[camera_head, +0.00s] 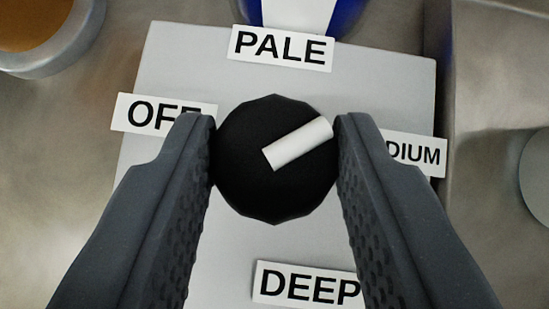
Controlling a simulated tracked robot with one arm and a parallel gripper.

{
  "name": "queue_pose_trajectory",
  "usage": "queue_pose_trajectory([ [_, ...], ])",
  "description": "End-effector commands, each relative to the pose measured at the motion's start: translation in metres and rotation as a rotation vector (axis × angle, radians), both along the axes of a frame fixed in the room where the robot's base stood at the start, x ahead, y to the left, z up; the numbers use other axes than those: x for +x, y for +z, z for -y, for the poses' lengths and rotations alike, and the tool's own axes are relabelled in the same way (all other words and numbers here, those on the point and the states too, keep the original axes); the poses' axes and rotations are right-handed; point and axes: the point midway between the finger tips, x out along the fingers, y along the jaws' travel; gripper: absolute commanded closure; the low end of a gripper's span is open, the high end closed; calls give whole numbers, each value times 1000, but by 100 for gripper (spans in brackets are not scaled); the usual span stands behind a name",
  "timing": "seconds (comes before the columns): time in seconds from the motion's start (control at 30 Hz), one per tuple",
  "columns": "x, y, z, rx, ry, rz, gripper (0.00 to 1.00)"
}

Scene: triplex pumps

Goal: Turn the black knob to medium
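The black knob (250,185) sits in the middle of a light grey plate (180,60). Its white pointer bar (298,143) points to the upper right, between the PALE label (280,48) and the label at right ending in "DIUM" (418,152), nearer the latter. The OFF label (150,113) is at left and the DEEP label (308,285) is below. My gripper (275,150) has one finger on each side of the knob, both seeming to touch its rim. The fingers hide parts of the OFF, "DIUM" and DEEP labels.
A round metal rim with an orange-brown inside (35,35) is at the upper left. A blue and white object (300,14) stands behind the plate at the top. A grey round part (538,175) is at the right edge. Metal surface surrounds the plate.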

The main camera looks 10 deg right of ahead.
Motion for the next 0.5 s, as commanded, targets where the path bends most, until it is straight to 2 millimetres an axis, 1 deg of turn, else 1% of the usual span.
queue_pose_trajectory([
  [0.27, 0, 1, 0, 0, -8, -2, 89],
  [0.5, 1, 5, -1, -1, -66, -1, 89],
])
